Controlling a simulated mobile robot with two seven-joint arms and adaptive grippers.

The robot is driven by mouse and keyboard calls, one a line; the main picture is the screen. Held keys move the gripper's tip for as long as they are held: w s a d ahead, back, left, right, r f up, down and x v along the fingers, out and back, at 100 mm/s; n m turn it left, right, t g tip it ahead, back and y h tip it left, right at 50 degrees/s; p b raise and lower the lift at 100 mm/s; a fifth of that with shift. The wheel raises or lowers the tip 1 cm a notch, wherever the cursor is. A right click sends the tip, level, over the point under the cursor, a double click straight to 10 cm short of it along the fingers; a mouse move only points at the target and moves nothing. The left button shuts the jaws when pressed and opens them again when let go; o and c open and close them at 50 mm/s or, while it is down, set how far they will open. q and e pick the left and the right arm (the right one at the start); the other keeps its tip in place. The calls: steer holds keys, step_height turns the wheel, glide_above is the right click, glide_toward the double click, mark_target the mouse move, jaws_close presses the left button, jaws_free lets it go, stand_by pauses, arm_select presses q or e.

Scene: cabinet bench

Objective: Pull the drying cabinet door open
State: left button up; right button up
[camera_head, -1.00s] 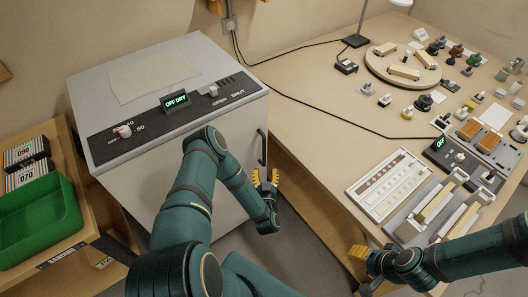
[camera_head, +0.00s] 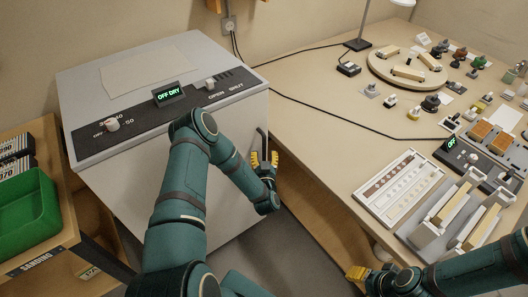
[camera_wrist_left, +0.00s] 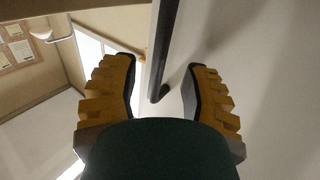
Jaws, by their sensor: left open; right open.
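The drying cabinet (camera_head: 205,60) is a grey box at the left of the bench with a black control strip and a lit "OFF DRY" display (camera_head: 167,93). Its front door (camera_head: 122,195) looks shut and is partly hidden by my left arm. The dark door handle (camera_head: 262,140) is upright near the door's right edge. My left gripper (camera_head: 264,159) is open at the handle's lower part. In the left wrist view the handle (camera_wrist_left: 164,45) shows between the two open yellow fingers, apart from both. My right gripper (camera_head: 360,275) is open and empty, low at the bench's front edge.
A wooden bench (camera_head: 320,130) with a round turntable (camera_head: 408,68), a white tray (camera_head: 398,187) and several small parts stands to the right. A green bin (camera_head: 28,215) sits on a shelf at the left. Floor shows between cabinet and bench.

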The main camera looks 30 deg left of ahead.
mark_target(264, 150)
arm_select(q)
steer(key=shift+b+x, duration=0.5)
steer(key=shift+x, duration=1.5)
steer(key=shift+o, duration=0.2)
jaws_close()
